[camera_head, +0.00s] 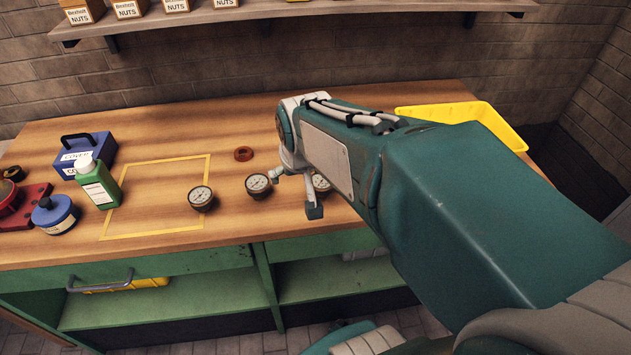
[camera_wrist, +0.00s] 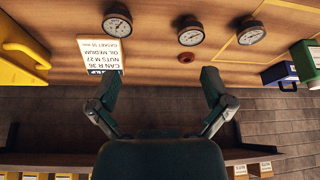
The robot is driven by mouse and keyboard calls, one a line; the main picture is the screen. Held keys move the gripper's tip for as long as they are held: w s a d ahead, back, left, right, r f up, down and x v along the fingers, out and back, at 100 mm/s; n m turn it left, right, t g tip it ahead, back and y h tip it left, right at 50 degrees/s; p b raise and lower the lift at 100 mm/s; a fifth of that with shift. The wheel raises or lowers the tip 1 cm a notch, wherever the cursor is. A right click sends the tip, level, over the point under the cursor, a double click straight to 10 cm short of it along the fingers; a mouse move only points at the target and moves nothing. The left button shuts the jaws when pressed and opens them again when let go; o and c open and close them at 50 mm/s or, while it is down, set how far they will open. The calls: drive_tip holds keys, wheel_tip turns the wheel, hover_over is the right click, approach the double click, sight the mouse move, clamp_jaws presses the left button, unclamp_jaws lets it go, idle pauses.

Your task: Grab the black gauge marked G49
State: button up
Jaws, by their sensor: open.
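Three round gauges with pale dials and dark bodies lie in a row on the wooden bench: a left gauge (camera_head: 201,198), a middle gauge (camera_head: 258,185) and a right gauge (camera_head: 321,182) partly hidden by my gripper. The upside-down wrist view shows the right gauge (camera_wrist: 118,24), the middle gauge (camera_wrist: 190,32) and the left gauge (camera_wrist: 250,32). Their markings are too small to read, so I cannot tell which is G49. My gripper (camera_wrist: 155,82) is open and empty, its fingers spread wide above the bench. In the head view my gripper (camera_head: 296,192) hangs near the right gauge.
A reddish ring (camera_head: 243,154) lies behind the gauges. A green bottle (camera_head: 97,183), blue box (camera_head: 84,153) and blue round tin (camera_head: 54,214) stand left. A yellow bin (camera_head: 500,128) is at the right. A printed sheet (camera_wrist: 101,54) shows in the wrist view. A shelf (camera_head: 300,10) runs above.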

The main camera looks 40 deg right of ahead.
drive_tip(key=w+d+f+m+g, duration=0.15)
drive_tip(key=w+d+f, duration=0.35)
drive_tip(key=d, duration=0.5)
drive_tip(key=m, duration=0.1)
hover_over(321, 180)
drive_tip(key=s, duration=0.2)
drive_tip(key=shift+t+h, duration=0.25)
drive_tip(key=shift+h, duration=0.15)
drive_tip(key=f, duration=0.5)
drive_tip(key=shift+a+f, duration=0.3)
drive_tip(key=shift+a, duration=0.05)
drive_tip(key=shift+x, duration=3.05)
drive_tip(key=shift+w, duration=0.1)
drive_tip(key=shift+r, duration=0.1)
drive_tip(key=c, duration=1)
